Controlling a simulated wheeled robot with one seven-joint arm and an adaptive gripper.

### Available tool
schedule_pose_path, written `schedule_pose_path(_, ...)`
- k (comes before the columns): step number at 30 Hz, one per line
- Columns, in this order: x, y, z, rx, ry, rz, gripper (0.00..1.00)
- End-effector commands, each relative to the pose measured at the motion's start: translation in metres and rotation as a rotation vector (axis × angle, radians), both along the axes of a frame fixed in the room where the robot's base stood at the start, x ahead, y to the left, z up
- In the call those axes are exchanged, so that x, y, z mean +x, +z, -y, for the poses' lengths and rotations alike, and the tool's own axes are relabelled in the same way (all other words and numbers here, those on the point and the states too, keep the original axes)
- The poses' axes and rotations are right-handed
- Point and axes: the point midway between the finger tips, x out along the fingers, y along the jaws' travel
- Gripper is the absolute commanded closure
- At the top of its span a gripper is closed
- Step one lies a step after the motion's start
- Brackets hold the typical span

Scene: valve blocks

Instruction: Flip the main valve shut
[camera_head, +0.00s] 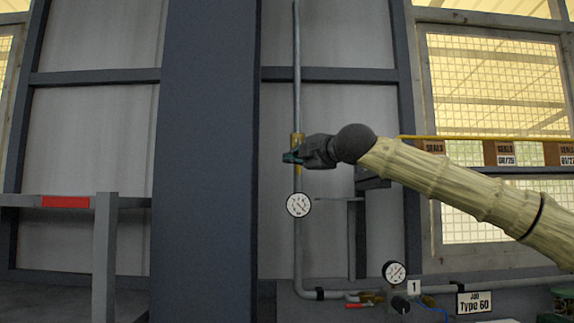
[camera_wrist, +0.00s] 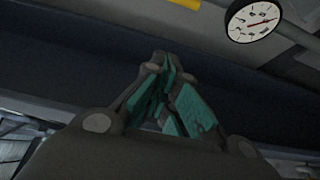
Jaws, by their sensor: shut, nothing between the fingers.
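A brass valve body (camera_head: 297,139) sits on the vertical grey pipe, above a round gauge (camera_head: 298,205). My gripper (camera_head: 291,158) is right at the lower part of this brass body, coming from the right, and covers some of it. I cannot tell whether it touches the valve, and no handle shows clearly there. In the wrist view my gripper's teal finger pads (camera_wrist: 172,95) are closed together with nothing between them. A yellowish piece (camera_wrist: 185,3) shows at the top edge there, probably brass, and a gauge (camera_wrist: 252,19) at the upper right.
Below, the pipe bends right to a small brass valve (camera_head: 371,297) with a red lever (camera_head: 356,304), a second gauge (camera_head: 394,272) and a "Type 60" sign (camera_head: 474,304). A wide dark column (camera_head: 205,160) stands left of the pipe.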

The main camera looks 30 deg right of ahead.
Motion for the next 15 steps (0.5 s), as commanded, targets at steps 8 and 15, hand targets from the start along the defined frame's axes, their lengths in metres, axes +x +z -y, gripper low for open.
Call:
schedule_pose_path(8, 0.001, 0.001, 0.007, -0.001, -0.009, -0.001, 1.0)
schedule_pose_path(15, 0.029, 0.003, 0.005, -0.004, -0.01, -0.002, 1.0)
